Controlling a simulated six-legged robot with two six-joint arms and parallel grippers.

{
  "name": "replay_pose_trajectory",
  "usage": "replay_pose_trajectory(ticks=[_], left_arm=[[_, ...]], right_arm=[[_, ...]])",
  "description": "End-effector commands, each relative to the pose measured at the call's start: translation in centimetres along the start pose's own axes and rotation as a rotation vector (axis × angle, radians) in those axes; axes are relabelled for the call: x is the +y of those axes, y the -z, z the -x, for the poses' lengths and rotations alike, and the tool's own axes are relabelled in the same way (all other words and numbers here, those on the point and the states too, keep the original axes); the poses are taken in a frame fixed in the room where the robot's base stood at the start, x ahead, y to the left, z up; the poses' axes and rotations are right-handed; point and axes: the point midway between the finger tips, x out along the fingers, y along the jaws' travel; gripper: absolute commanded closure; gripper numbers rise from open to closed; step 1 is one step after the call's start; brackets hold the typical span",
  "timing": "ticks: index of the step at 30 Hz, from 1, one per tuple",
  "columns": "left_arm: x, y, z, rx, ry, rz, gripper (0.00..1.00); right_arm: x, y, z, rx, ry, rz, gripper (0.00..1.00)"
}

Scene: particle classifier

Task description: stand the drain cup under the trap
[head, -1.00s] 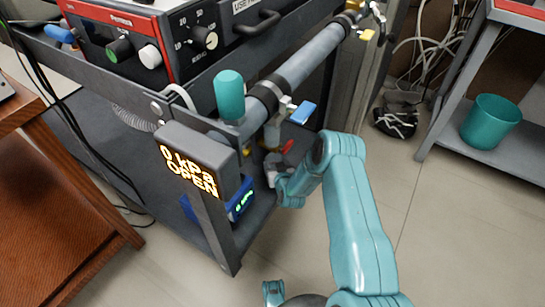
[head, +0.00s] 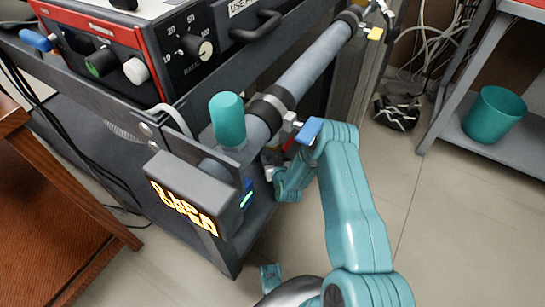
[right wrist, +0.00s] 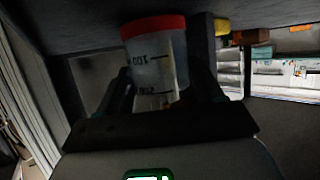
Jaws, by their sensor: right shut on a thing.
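The drain cup (right wrist: 155,68) is a translucent cup with a red rim and dark volume marks in the right wrist view. My right gripper (right wrist: 163,85) is shut on it, one finger on each side. In the head view my right gripper (head: 272,168) is low beside the cart, below the pipe and largely hidden; the cup cannot be made out there. A grey pipe (head: 308,75) slopes along the cart, with a teal cylinder (head: 227,119) upright near its lower end. I cannot tell which part is the trap.
A blue valve handle (head: 308,131) is close above my right arm. A display box (head: 188,193) with orange text stands at the cart corner. A blue device with green digits (head: 246,199) is behind it. A teal bin (head: 495,115) sits on a right-hand shelf.

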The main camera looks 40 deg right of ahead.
Motion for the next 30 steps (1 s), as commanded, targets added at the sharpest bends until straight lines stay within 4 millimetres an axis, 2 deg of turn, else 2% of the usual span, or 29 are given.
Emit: replay_pose_trajectory(ticks=[2, 3, 5, 6, 13, 17, 20, 30], left_arm=[[-0.1, 0.2, -0.4, 0.006, 0.000, -0.001, 0.57], [-0.1, 0.2, -0.4, 0.009, 0.000, -0.002, 0.57], [-0.1, 0.2, -0.3, 0.008, 0.000, -0.002, 0.57], [-0.1, 0.2, -0.3, 0.008, 0.000, -0.002, 0.57], [-0.1, 0.2, -0.2, 0.007, 0.000, -0.002, 0.57], [0.2, -0.1, 0.5, -0.005, 0.000, 0.001, 0.57], [0.5, -0.6, 1.4, -0.023, 0.001, 0.005, 0.57], [1.5, -2.2, 4.4, -0.086, 0.003, 0.014, 0.57]], right_arm=[[0.0, -0.4, -0.1, 0.000, 0.000, 0.000, 0.65], [0.0, -0.4, -0.1, 0.000, 0.000, 0.000, 0.31], [0.0, -0.3, -0.1, -0.001, 0.000, 0.000, 0.11], [0.0, -0.3, -0.1, -0.001, 0.000, 0.000, 0.08], [-0.1, -0.2, -0.3, -0.001, 0.001, 0.000, 0.08], [0.0, 0.5, 0.1, -0.002, 0.001, 0.000, 0.08], [-0.1, 0.6, 1.8, -0.005, 0.002, 0.000, 0.08], [0.0, 0.5, 9.4, -0.005, 0.002, -0.001, 0.08]])
